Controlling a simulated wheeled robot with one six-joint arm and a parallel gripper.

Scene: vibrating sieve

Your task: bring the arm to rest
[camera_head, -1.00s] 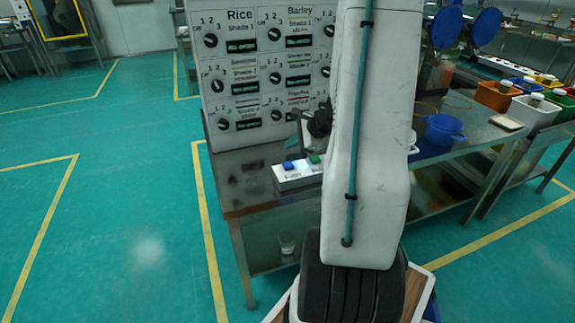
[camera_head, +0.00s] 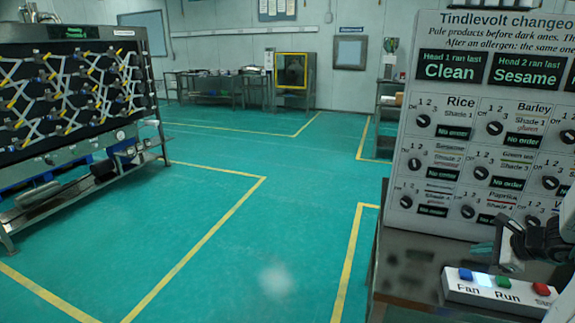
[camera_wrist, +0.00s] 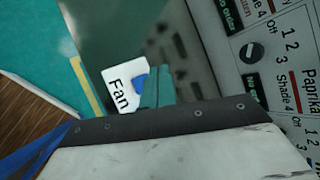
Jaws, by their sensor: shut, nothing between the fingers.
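In the head view the button box (camera_head: 482,292) lies on the steel table with blue, green and red buttons. Most of my arm is outside the head view.
A control board (camera_head: 470,120) with dials and "No order" displays stands at the back of the steel table (camera_head: 405,270). A rack machine (camera_head: 75,95) stands at the left. The green floor (camera_head: 230,240) with yellow lines is open between them.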

